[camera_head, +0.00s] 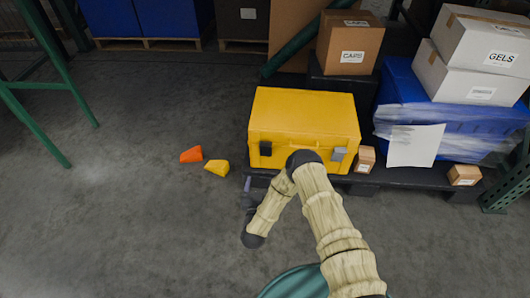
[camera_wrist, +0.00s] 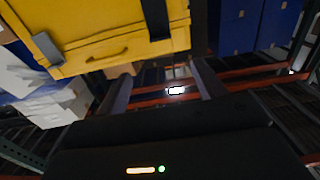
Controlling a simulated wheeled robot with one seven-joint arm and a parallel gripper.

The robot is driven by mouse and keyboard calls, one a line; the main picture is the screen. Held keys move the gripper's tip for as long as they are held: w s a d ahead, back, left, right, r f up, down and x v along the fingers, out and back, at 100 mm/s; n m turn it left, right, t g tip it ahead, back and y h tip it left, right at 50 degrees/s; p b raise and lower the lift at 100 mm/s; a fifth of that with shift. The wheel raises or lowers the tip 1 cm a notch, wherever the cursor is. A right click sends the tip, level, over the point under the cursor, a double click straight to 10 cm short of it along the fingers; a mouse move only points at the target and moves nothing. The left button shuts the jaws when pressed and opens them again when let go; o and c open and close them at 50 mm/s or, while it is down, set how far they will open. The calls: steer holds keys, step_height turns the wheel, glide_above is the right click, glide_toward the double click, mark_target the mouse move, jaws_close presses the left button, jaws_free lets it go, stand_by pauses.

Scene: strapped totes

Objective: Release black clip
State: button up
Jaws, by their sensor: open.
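A yellow tote (camera_head: 300,112) sits on a dark pallet in the head view. A black clip (camera_head: 265,149) is on the left of its front face, and a grey clip (camera_head: 338,154) is on the right. In the wrist view the tote (camera_wrist: 105,30) fills the upper left, with the black clip (camera_wrist: 158,18) above the fingers and the grey clip (camera_wrist: 45,48) at left. My gripper (camera_wrist: 164,72) is open, with nothing between its fingers. It is apart from the black clip. In the head view my arm partly hides the gripper, low in front of the tote's left side.
An orange wedge (camera_head: 191,154) and a yellow wedge (camera_head: 217,167) lie on the floor left of the tote. Small cartons (camera_head: 365,159) and a wrapped blue tote (camera_head: 405,95) stand at right. Green rack posts (camera_head: 50,85) are at left. Floor at front left is clear.

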mark_target(266, 144)
steer(key=w+b, duration=0.2)
steer(key=w, duration=0.3)
steer(key=w+b, duration=0.3)
steer(key=w, duration=0.3)
steer(key=w+b, duration=0.2)
steer(key=w, duration=0.3)
steer(key=shift+w+d+f, duration=0.1)
steer(key=shift+w+d, duration=0.15)
steer(key=shift+d, duration=0.05)
steer(key=shift+w+b, duration=0.3)
steer(key=shift+w, duration=0.2)
steer(key=c, duration=1.4)
